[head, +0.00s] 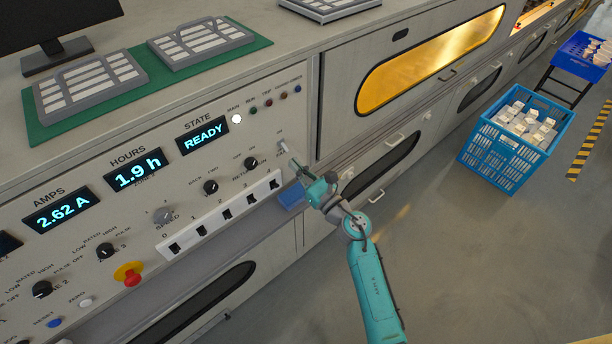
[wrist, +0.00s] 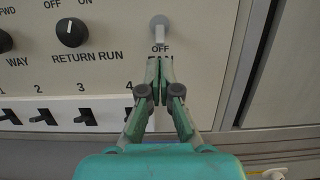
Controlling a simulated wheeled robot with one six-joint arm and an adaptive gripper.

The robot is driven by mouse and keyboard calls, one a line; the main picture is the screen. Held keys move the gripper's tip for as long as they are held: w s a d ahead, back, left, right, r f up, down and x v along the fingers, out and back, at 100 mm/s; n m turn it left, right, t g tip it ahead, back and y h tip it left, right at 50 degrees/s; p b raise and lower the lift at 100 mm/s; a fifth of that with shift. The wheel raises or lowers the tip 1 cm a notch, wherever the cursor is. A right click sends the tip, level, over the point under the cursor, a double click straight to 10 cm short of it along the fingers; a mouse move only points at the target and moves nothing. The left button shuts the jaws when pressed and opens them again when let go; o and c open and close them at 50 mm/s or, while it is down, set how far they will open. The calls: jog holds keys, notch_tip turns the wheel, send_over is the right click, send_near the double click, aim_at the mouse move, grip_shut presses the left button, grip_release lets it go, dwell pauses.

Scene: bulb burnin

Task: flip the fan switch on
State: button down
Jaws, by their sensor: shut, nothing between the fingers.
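The fan switch is a small pale toggle lever on the right end of the control panel, seen in the head view (head: 284,147) and at the top middle of the wrist view (wrist: 159,30). The word OFF is printed just below it in the wrist view. In the wrist view the gripper tips (wrist: 160,62) appear just below the OFF label, under the lever. I cannot tell whether they touch the panel.
The RETURN RUN knob (wrist: 72,30) is left of the lever. A white strip of numbered black switches (head: 224,213) lies below. A red stop button (head: 131,278) is at lower left. A blue crate (head: 487,154) stands on the floor at right; the floor nearer me is clear.

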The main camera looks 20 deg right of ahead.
aim_at(281, 149)
jog(key=shift+x, duration=1.6)
